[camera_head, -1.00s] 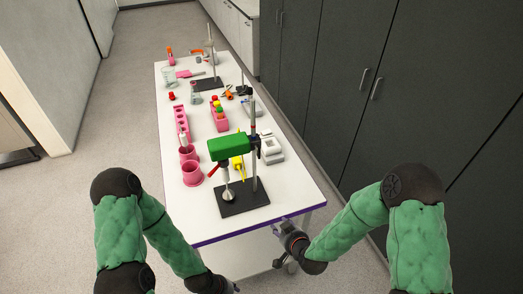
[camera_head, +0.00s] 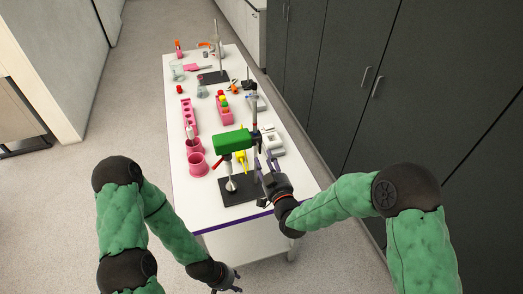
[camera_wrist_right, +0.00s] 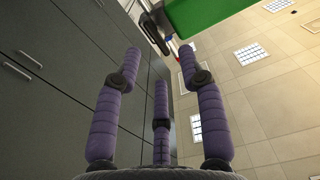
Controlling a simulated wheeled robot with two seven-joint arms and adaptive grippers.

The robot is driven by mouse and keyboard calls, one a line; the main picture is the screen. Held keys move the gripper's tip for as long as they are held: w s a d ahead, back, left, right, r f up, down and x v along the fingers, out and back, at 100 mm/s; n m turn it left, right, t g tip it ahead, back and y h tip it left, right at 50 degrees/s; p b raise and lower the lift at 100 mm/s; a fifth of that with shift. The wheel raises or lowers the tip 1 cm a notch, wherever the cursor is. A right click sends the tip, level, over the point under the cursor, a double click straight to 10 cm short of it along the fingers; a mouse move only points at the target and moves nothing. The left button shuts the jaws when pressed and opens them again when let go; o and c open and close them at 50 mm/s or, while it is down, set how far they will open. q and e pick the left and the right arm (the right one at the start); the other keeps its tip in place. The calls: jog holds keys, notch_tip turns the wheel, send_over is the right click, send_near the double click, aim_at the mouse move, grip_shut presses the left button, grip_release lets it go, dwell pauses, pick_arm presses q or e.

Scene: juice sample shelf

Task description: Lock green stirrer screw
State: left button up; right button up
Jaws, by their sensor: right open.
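The green stirrer (camera_head: 234,141) is mounted on an upright stand rod over a dark base plate (camera_head: 238,197) at the near end of the table. It also shows at the top of the right wrist view (camera_wrist_right: 223,14). A dark clamp or screw part (camera_wrist_right: 155,34) shows beside it there, with a small red tip near it. My right gripper (camera_head: 267,165) is beside the stand, at the right of the rod and a little below the stirrer. Its purple fingers are spread and empty in the wrist view (camera_wrist_right: 160,75). My left gripper (camera_head: 226,280) is low in front of the table, away from the stirrer; its fingers are small here.
Pink cups (camera_head: 197,164) and a pink rack (camera_head: 188,117) stand left of the stirrer. Dark cabinets (camera_head: 340,80) line the right side.

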aim_at(260, 149)
jog(key=shift+x, duration=2.6)
grip_shut()
